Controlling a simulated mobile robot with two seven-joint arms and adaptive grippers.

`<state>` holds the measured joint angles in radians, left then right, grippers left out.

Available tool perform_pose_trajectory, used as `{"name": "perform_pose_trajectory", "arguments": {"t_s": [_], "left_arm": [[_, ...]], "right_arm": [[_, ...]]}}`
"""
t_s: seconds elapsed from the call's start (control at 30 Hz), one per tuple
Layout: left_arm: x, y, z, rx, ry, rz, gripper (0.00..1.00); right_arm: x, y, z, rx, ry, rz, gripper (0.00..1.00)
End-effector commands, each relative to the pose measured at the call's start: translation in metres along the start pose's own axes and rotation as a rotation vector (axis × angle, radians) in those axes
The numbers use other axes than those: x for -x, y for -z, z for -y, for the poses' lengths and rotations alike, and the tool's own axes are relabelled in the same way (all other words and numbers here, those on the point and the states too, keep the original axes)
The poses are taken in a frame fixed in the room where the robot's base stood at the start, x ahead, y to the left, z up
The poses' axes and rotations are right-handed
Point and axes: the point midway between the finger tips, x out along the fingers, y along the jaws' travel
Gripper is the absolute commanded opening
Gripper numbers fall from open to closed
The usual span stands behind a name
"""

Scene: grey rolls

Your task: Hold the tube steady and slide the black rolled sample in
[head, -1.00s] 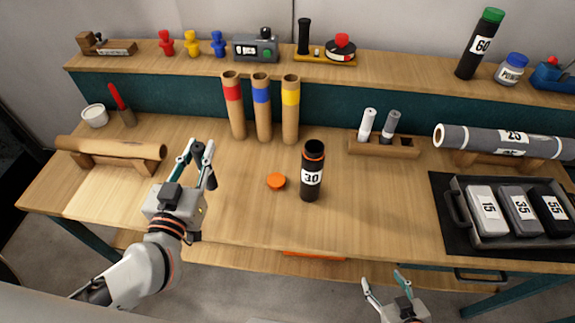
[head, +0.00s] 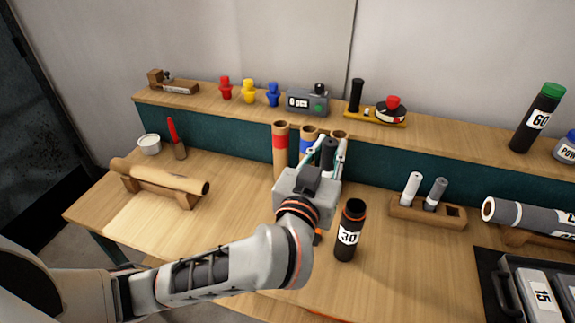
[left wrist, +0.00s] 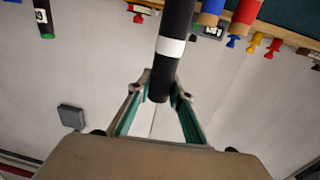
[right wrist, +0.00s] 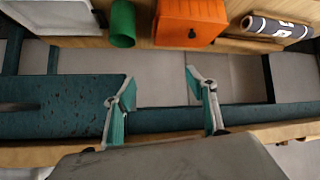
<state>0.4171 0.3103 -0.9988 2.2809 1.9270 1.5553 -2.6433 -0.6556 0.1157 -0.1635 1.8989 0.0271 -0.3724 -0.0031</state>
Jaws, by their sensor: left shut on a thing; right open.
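My left gripper (head: 330,143) is shut on a black roll (head: 328,158), in front of the coloured-band tubes in the head view. In the left wrist view the black roll (left wrist: 176,22) has a white band and runs between the fingers (left wrist: 166,88), one end showing there. A black tube marked 30 (head: 347,236), with an orange rim and open top, stands upright on the table, apart from the roll and right of my left wrist. My right gripper (right wrist: 159,80) is open and empty in the right wrist view; it is outside the head view.
Brown tubes with red (head: 280,143) and blue (head: 307,143) bands stand behind the left gripper; another is mostly hidden. A green cylinder (right wrist: 122,25) and an orange box (right wrist: 189,22) show in the right wrist view.

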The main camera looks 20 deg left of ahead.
Motion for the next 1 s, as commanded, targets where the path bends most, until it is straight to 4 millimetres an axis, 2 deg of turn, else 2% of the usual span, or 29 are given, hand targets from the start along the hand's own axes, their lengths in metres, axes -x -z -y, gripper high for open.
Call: {"name": "perform_pose_trajectory", "arguments": {"t_s": [0.03,0.1,0.2,0.33,0.63,1.0], "left_arm": [[-0.002,0.013,-0.016,0.002,-0.022,-0.008,0.0],[-0.001,0.024,-0.034,0.001,-0.048,-0.006,0.0],[0.0,0.036,-0.055,0.0,-0.079,-0.004,0.0],[0.003,0.044,-0.071,0.001,-0.105,0.0,0.0],[0.004,0.041,-0.077,-0.001,-0.113,0.003,0.0],[0.004,0.013,-0.076,-0.001,-0.112,0.003,0.0]], "right_arm": [[0.0,0.0,0.0,0.0,0.0,0.0,0.56],[0.0,0.0,0.0,0.0,0.0,0.0,0.56],[0.0,0.0,0.0,0.0,0.0,0.0,0.56],[0.0,0.0,0.0,0.0,0.0,0.0,0.56],[0.0,0.0,0.0,0.0,0.0,0.0,0.56],[0.0,0.0,0.0,0.0,0.0,0.0,0.56]]}}
